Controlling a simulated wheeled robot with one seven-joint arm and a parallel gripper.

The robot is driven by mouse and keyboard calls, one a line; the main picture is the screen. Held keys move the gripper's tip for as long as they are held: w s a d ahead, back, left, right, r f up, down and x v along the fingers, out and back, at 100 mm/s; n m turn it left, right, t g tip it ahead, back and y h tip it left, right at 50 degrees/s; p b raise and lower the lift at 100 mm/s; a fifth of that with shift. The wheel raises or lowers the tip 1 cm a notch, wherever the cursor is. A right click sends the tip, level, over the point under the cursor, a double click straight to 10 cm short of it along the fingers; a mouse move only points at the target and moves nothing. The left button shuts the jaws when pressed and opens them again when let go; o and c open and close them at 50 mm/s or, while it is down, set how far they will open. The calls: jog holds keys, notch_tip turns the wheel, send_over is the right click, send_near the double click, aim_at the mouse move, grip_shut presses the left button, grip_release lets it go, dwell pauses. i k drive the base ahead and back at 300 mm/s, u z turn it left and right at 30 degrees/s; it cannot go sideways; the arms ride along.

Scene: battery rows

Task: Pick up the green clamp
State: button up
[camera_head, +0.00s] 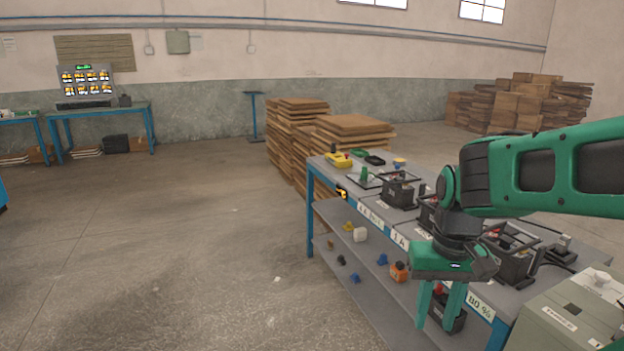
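A small green object (364,174), which looks like the green clamp, stands on the far part of the workbench top (330,173), just left of a black battery. It is small in the picture, so its exact shape is hard to tell. My gripper (438,312) is in front of the bench's long left side, low and nearer to me. It points down with its two green fingers apart.
Black batteries (398,191) stand in a row along the bench. A yellow object (338,160) lies at its far end. The lower shelf (365,280) holds several small parts. A grey-green box (570,318) is at the lower right. Brown stacks (295,135) stand behind. Floor at left is clear.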

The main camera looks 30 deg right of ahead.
aim_at(364, 174)
jog(key=u, duration=0.55)
jog(key=i, duration=2.55)
jog(key=z, duration=3)
jog(key=i, duration=0.85)
jog(key=z, duration=0.1)
